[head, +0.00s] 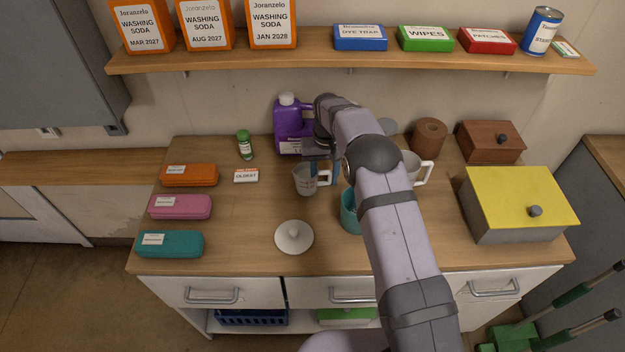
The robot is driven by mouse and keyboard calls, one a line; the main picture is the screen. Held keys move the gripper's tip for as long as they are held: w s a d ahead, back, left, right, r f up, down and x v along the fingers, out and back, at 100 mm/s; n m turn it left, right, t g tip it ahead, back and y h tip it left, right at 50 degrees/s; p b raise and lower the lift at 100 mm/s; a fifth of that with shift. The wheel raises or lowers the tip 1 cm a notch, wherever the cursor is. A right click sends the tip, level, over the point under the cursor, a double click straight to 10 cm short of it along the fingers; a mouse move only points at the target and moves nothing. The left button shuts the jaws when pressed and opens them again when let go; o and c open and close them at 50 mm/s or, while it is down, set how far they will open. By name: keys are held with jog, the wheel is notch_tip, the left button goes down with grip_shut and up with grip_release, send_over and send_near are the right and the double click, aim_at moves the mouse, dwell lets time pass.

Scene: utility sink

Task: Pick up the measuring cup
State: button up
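The measuring cup (304,182) is a small clear or whitish cup with reddish markings. It stands upright near the middle of the wooden counter, its handle to the right. My gripper (313,167) reaches down at the cup's right side, between its body and handle as seen here. Its fingers overlap the cup's rim in the picture. Whether they touch the cup, and how far apart they are, I cannot tell. My arm hides part of the counter to the right.
A purple jug (290,127) stands just behind. A teal cup (349,213), partly behind my arm, and a white lid (294,237) are in front. A white mug (412,168) is to the right. A shelf (330,62) with boxes spans the back.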

jog(key=c, duration=0.5)
jog(key=shift+r, duration=0.25)
jog(key=shift+r+b, duration=1.65)
jog(key=shift+r, duration=3.05)
